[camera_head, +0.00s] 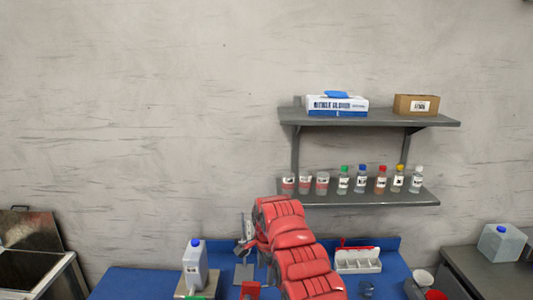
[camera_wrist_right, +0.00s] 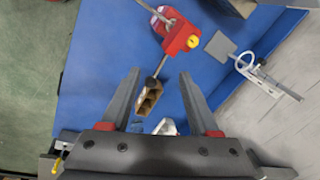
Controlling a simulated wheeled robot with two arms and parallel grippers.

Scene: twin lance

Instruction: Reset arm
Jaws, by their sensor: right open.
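My right arm (camera_head: 300,255) rises red and segmented over the blue table in the head view. Its gripper's jaws (camera_wrist_right: 159,75) show open in the right wrist view, with nothing held between them. Below and between the fingers lies a small brown open-ended piece (camera_wrist_right: 149,97) by a thin rod. A red device with a yellow round spot (camera_wrist_right: 181,38) sits just beyond the fingertips in the picture. I cannot tell whether the fingers touch either one. My left gripper is not in view.
The blue table (camera_head: 125,284) carries a white jug (camera_head: 195,267), a grey stand (camera_wrist_right: 220,46) and a white rack (camera_head: 358,262). A wall shelf (camera_head: 385,198) holds several bottles; the upper shelf (camera_head: 430,120) holds boxes. A side counter (camera_head: 470,272) stands right.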

